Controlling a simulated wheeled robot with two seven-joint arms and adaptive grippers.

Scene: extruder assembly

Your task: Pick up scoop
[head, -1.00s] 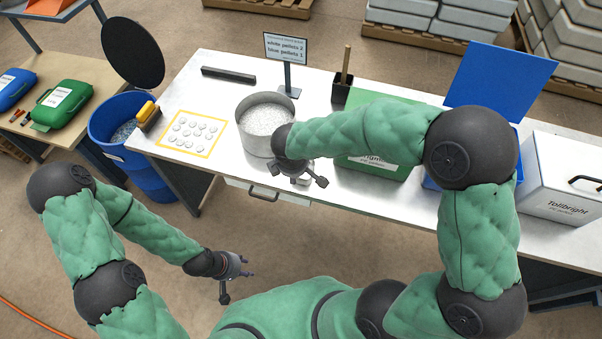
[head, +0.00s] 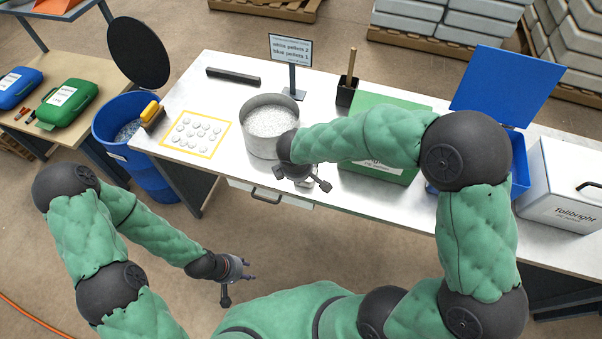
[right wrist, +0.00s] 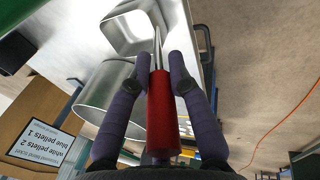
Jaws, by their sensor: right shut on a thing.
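The scoop (right wrist: 161,115) has a red handle and a bright metal pan, seen in the right wrist view. My right gripper (right wrist: 160,75) has its fingers on both sides of the red handle and is shut on it. The pan points away from the wrist. In the head view my right gripper (head: 302,184) is over the table's front edge, just right of the round metal pot (head: 262,145); the scoop is mostly hidden there. I cannot tell how high the scoop is. My left gripper (head: 238,286) is empty, fingers apart, in front of the table.
White pellets fill the pot. A yellow-framed sheet with several white discs (head: 195,153) and a yellow-handled brush (head: 152,114) lie to its left. A pellet sign (head: 290,48) stands behind. A green box (head: 385,178), blue bin (head: 520,178) and white Tollbright box (head: 560,190) stand right.

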